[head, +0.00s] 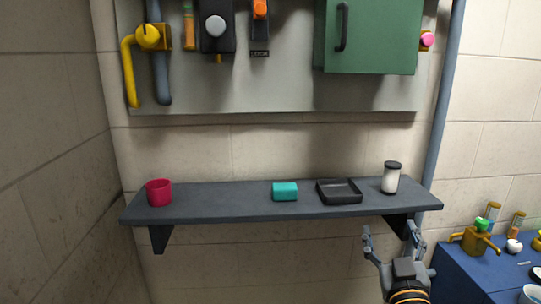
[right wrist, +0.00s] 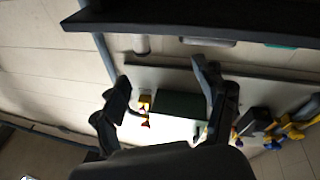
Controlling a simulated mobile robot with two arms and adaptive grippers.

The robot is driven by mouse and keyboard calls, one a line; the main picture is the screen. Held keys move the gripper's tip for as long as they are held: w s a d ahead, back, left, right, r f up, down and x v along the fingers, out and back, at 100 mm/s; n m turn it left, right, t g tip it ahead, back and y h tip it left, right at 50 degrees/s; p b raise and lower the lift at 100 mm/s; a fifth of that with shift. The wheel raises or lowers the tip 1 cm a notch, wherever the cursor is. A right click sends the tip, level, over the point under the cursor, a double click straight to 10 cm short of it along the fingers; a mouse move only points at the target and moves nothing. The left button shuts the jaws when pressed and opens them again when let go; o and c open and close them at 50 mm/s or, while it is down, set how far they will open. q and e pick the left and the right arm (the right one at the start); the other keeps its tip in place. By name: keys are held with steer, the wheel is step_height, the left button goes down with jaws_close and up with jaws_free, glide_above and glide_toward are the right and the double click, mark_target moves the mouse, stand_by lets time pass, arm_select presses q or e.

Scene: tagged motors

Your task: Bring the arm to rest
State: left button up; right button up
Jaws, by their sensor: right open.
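My right gripper (head: 390,236) is in the lower right of the head view, in front of and below the right end of the dark wall shelf (head: 235,205). Its two fingers are spread apart with nothing between them. In the right wrist view the open fingers of the right gripper (right wrist: 160,72) point up toward the underside of the shelf (right wrist: 200,20), apart from it. My left gripper is not in view.
The shelf holds a red cup (head: 159,192), a teal block (head: 285,191), a black tray (head: 339,197) and a white jar with a dark lid (head: 391,178). Above hangs a panel with a green cabinet (head: 375,40). A blue bench (head: 465,275) stands at right.

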steer(key=s+f+g, duration=0.5)
steer(key=s+f, duration=0.1)
steer(key=f, duration=0.6)
steer(key=s+f+g, duration=0.4)
steer(key=s+f, duration=0.3)
steer(key=f, duration=0.4)
steer(key=s+a+f+g+y, duration=0.2)
steer(key=s+f+g, duration=0.25)
steer(key=s, duration=0.45)
steer(key=s+a+f+g+y, duration=0.1)
steer(key=s+a+f+g, duration=0.15)
steer(key=s+f, duration=0.5)
step_height(320, 180, down, 24)
steer(key=s+g, duration=0.2)
steer(key=s, duration=0.1)
steer(key=s+d+f, duration=0.1)
steer(key=s+f, duration=0.7)
steer(key=s+d+f+n+g, duration=0.1)
steer(key=s+d+f, duration=0.1)
steer(key=s+f, duration=0.6)
steer(key=shift+s+d, duration=0.25)
steer(key=shift+s, duration=0.1)
steer(key=shift+f, duration=0.1)
